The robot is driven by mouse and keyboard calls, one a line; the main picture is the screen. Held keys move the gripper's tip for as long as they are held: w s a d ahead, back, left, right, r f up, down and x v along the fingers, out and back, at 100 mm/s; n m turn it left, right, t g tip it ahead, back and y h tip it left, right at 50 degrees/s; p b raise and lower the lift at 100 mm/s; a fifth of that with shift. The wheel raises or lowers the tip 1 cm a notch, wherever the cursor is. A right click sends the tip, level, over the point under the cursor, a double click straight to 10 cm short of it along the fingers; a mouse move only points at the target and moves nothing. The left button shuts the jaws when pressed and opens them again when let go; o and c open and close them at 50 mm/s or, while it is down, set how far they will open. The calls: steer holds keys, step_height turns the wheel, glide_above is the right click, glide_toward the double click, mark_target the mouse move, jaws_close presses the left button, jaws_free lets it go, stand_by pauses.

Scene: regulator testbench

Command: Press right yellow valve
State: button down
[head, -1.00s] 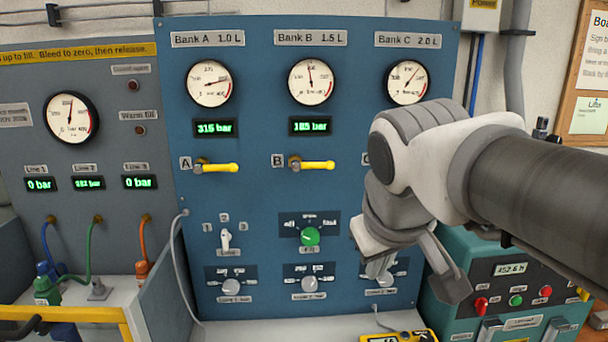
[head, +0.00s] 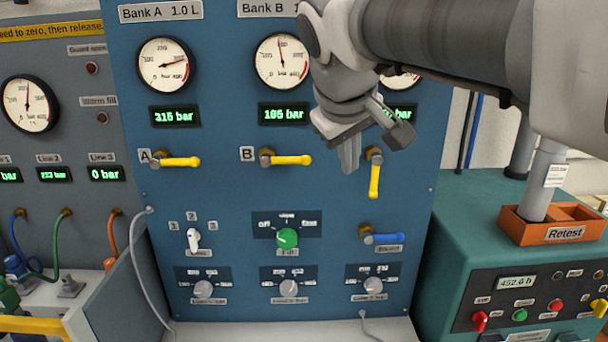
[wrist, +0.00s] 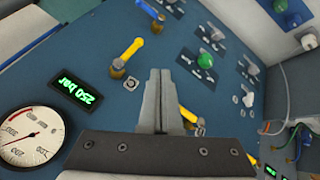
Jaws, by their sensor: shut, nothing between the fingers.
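The right yellow valve (head: 374,180), under Bank C, has a brass stem and a lever pointing straight down. In the wrist view this yellow valve (wrist: 126,54) lies left of my fingertips. My gripper (head: 348,165) is shut and empty, just left of and near the valve's stem in the head view. The closed fingers also show in the wrist view (wrist: 159,76). Whether they touch the lever or panel I cannot tell. The Bank B yellow valve (head: 287,159) and Bank A yellow valve (head: 177,161) have levers pointing right.
A blue-handled valve (head: 382,238) sits below the right yellow valve. A green knob (head: 287,238) and several grey knobs are lower on the blue panel. My arm hides much of the Bank C gauge (head: 402,81). A green cabinet (head: 455,220) stands at right.

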mark_target(375, 178)
steer(key=shift+w+r, duration=0.1)
steer(key=shift+w, duration=0.05)
steer(key=w+d+f, duration=0.1)
steer(key=w+f, duration=0.1)
steer(key=w+d+f, duration=0.2)
steer(key=w+f, duration=0.1)
steer(key=w+d+f, duration=0.2)
steer(key=w+f, duration=0.1)
stand_by(0.6)
